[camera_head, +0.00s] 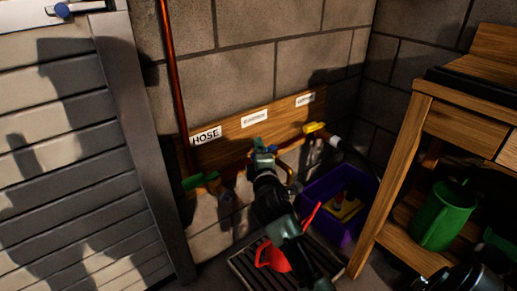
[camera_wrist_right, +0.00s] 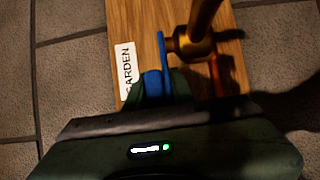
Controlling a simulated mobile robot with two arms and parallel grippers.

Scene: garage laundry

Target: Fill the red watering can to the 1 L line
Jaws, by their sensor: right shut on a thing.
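The red watering can (camera_head: 272,258) stands on the floor drain grate, mostly hidden by my right arm; its water level and 1 L line cannot be seen. A brass tap on the wooden board has a blue lever handle (camera_wrist_right: 162,62), beside a label (camera_wrist_right: 127,72) reading GARDEN in the right wrist view. My right gripper (camera_wrist_right: 155,88) is shut on the blue handle. In the head view the right gripper (camera_head: 263,160) is at the middle tap and covers much of it. Whether water flows is hidden. My left gripper is not in view.
A green-handled valve (camera_head: 194,182) sits below the HOSE label (camera_head: 206,135). A yellow-handled valve (camera_head: 314,128) is to the right. A purple crate (camera_head: 347,232) stands right of the grate (camera_head: 246,268). A green watering can (camera_head: 441,216) is on the wooden bench's lower shelf.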

